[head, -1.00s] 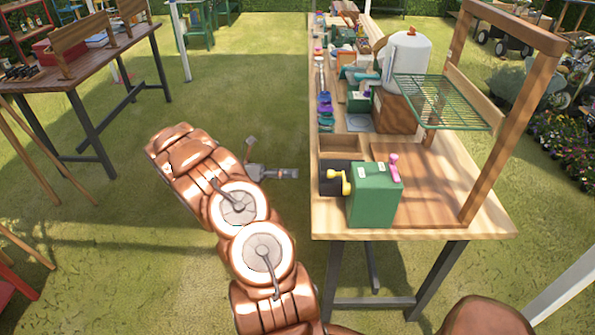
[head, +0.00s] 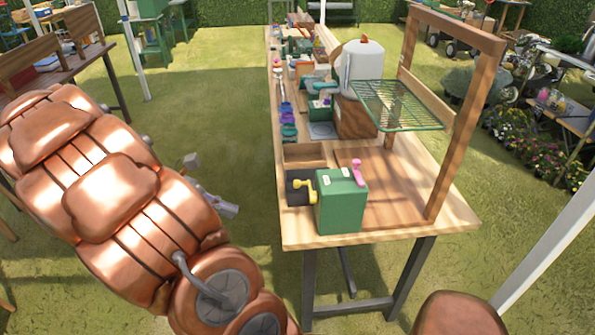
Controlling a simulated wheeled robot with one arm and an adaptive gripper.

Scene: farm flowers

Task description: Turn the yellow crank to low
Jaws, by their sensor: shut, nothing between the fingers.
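The yellow crank (head: 304,189) sticks out from the left side of a green box (head: 341,203) at the near end of the wooden workbench (head: 400,228). Its knob end is toward the left, over a dark tray area. A pink crank (head: 357,173) sits on the same box, at its upper right. My gripper (head: 230,209) is shut and empty, small and partly hidden behind my copper arm. It is over the grass to the left of the bench, apart from the yellow crank. Any markings for low are too small to read.
A wooden frame with a green wire rack (head: 402,103) stands over the bench behind and right of the box. A white tank (head: 361,68) is farther back. Open grass (head: 215,125) lies left of the bench. Another table (head: 68,68) is at the far left.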

